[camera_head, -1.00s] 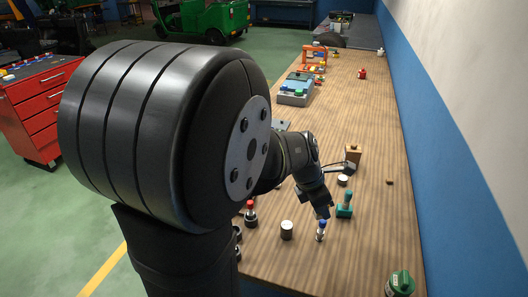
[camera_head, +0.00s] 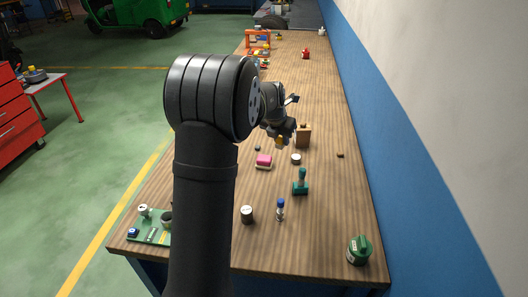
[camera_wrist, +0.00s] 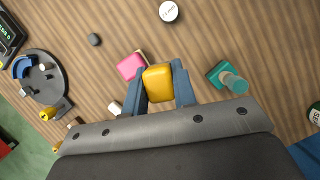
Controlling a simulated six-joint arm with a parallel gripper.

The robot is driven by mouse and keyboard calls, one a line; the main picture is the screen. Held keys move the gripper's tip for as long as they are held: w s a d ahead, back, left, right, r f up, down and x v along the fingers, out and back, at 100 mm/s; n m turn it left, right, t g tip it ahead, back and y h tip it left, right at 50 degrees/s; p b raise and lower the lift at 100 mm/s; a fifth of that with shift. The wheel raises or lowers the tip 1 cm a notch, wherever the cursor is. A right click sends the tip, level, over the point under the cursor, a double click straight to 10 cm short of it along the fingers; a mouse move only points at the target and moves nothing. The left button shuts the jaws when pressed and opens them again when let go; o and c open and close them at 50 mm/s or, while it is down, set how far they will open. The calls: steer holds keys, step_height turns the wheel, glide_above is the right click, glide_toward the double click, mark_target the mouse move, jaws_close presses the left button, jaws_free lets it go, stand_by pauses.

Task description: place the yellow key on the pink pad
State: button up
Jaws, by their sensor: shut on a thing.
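The yellow key (camera_wrist: 158,83), a rounded yellow block, is held between the two fingers of my gripper (camera_wrist: 159,74). In the head view, my gripper (camera_head: 281,136) is over the table with the yellow key (camera_head: 279,142) showing at its tip. The pink pad (camera_wrist: 129,67) lies on the table just left of the key in the wrist view; its right edge is close to the left fingertip. In the head view, the pink pad (camera_head: 264,159) sits in front and slightly left of the gripper. The key looks raised above the table; its exact height is unclear.
A white-topped round piece (camera_wrist: 168,11) and a teal stamp-like piece (camera_wrist: 228,77) stand near the gripper. A small dark piece (camera_wrist: 94,39) and a dark round holder (camera_wrist: 44,78) are to the left.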

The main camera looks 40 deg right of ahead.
glide_above(264, 158)
step_height(264, 158, down, 4)
steer(key=shift+w+d+f, duration=0.1)
steer(key=shift+f, duration=2)
steer(key=shift+f, duration=0.1)
steer(key=shift+f, duration=0.1)
steer(key=o, duration=1)
steer(key=shift+r, duration=0.4)
steer(key=v, duration=1.1)
steer(key=shift+a+r, duration=0.25)
steer(key=shift+a, duration=0.05)
